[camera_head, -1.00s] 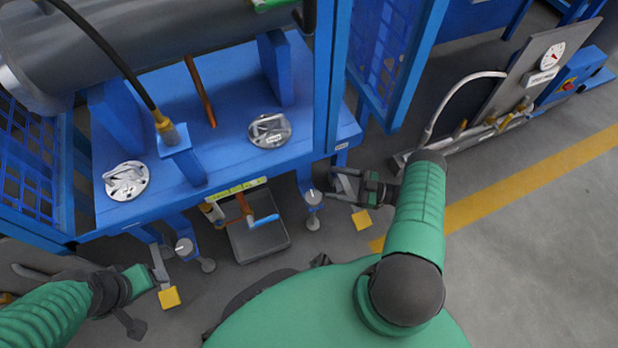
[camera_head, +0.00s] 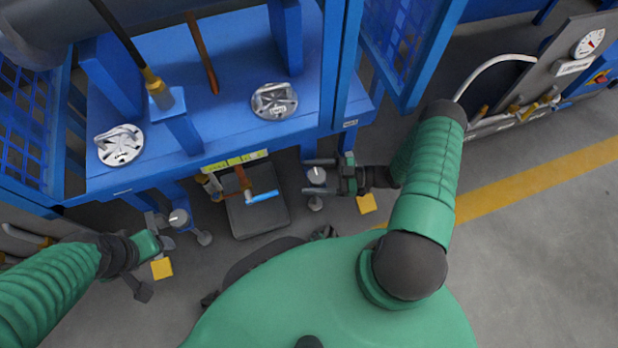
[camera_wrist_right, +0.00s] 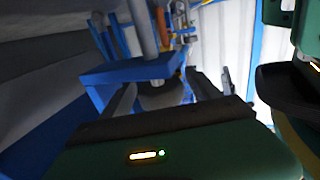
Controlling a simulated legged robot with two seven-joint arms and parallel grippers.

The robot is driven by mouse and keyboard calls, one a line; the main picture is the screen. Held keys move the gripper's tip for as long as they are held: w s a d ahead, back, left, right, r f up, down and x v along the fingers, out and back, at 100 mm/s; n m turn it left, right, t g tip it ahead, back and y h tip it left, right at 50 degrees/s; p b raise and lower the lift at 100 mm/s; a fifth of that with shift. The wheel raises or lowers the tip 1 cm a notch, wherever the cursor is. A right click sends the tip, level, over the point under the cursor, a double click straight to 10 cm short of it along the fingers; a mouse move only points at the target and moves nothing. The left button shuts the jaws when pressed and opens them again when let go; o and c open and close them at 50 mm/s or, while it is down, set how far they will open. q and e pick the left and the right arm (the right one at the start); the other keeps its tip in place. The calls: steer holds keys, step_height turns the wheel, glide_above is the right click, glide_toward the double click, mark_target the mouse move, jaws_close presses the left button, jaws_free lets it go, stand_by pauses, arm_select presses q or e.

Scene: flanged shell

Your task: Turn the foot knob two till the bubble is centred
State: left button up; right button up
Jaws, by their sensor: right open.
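A right foot knob (camera_head: 317,174), grey with a white mark on top, stands below the blue frame's front edge. My right gripper (camera_head: 319,176) is open, with one finger on each side of this knob; I cannot tell if they touch it. In the right wrist view a grey rounded shape (camera_wrist_right: 165,97) lies between the fingers. A left foot knob (camera_head: 179,218) sits under the frame's left part. My left gripper (camera_head: 160,223) is close beside it; its jaw opening is unclear. I cannot read the knob numbers or make out a bubble.
The blue frame (camera_head: 225,120) carries two round silvery fittings (camera_head: 274,101) (camera_head: 120,146). Between the knobs are a grey floor tray (camera_head: 258,215) and a blue-ended handle (camera_head: 262,197). Yellow blocks (camera_head: 366,203) (camera_head: 161,268) lie near each gripper. A gauge panel (camera_head: 565,65) stands at right.

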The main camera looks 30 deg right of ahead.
steer(key=shift+w+a, duration=0.3)
steer(key=shift+a, duration=0.2)
steer(key=shift+d, duration=0.1)
steer(key=shift+c, duration=0.8)
steer(key=c, duration=1.2)
steer(key=o, duration=1.4)
steer(key=shift+c, duration=0.2)
